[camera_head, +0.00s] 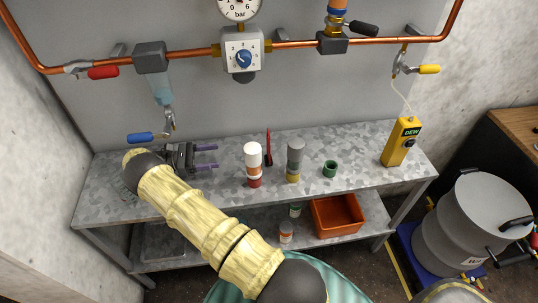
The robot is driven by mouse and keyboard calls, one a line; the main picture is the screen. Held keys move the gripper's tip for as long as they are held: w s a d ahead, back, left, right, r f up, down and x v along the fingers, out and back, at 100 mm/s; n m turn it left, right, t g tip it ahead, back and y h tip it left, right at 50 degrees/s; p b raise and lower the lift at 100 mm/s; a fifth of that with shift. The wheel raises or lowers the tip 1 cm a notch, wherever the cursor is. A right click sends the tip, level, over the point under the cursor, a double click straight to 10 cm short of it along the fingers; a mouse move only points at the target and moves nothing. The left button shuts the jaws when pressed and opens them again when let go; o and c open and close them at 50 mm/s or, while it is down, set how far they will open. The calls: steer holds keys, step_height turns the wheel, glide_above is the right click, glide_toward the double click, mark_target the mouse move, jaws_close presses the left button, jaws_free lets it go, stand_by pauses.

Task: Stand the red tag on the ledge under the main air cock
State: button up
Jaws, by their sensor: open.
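A thin red upright piece (268,143), probably the red tag seen nearly edge-on, stands on the metal bench behind the white-topped bottle. My gripper (213,157) is open and empty, its purple-tipped fingers pointing right toward the bottle and the red piece, well apart from both. Several cocks show: one with a red handle (103,72), one with a blue handle (141,137), one with a black handle (363,29) and one with a yellow handle (429,69). I cannot tell which is the main air cock, and no ledge is clearly made out.
A white-topped bottle (253,160), a grey-topped bottle (295,158), a green ring (330,168) and a yellow meter (401,142) stand on the bench (365,172). An orange bin (337,215) is on the lower shelf. A grey drum (470,225) stands right.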

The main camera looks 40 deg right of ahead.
steer(key=p, duration=0.3)
glide_toward(269, 148)
steer(key=d+f, duration=0.1)
steer(key=w+d+f, duration=0.1)
steer(key=f, duration=0.1)
steer(key=shift+w+d+f, duration=0.1)
steer(key=shift+w+d, duration=0.05)
steer(key=shift+d, duration=0.25)
steer(key=shift+s+d+f, duration=0.1)
steer(key=shift+s+d, duration=0.1)
steer(key=shift+d, duration=0.2)
steer(key=shift+p+x, duration=1.05)
steer(key=shift+x, duration=1.55)
steer(key=shift+s+a, duration=0.15)
steer(key=shift+s, duration=0.05)
steer(key=c, duration=0.8)
steer(key=shift+c, duration=0.2)
